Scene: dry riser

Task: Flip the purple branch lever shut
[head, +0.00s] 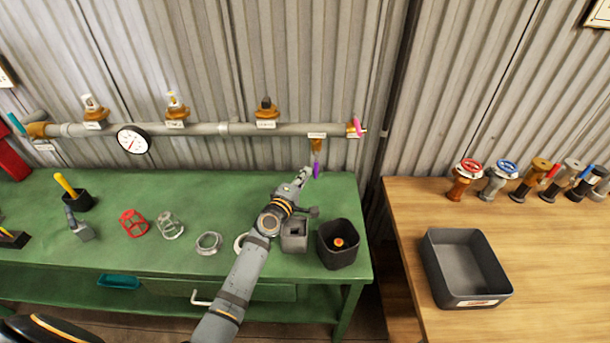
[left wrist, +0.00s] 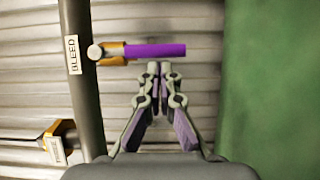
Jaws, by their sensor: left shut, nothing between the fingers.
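The purple lever (head: 316,169) hangs below a brass branch valve (head: 316,146) near the right end of the grey pipe. In the left wrist view the purple lever (left wrist: 155,50) lies across the picture, its pivot end at the brass valve body (left wrist: 112,53) beside a tag reading BLEED. My left gripper (head: 305,172) is shut and empty, just left of the lever in the head view. In the left wrist view its closed fingertips (left wrist: 160,68) are right by the lever's side; I cannot tell whether they touch it. My right gripper is not in view.
The grey pipe (head: 200,129) runs along the corrugated wall, with a gauge (head: 132,140) and other brass valves. A pink lever (head: 358,127) is at its right end. A dark bin (head: 338,258) stands on the green bench (head: 110,250) near my left arm. A wooden table (head: 400,220) stands at right.

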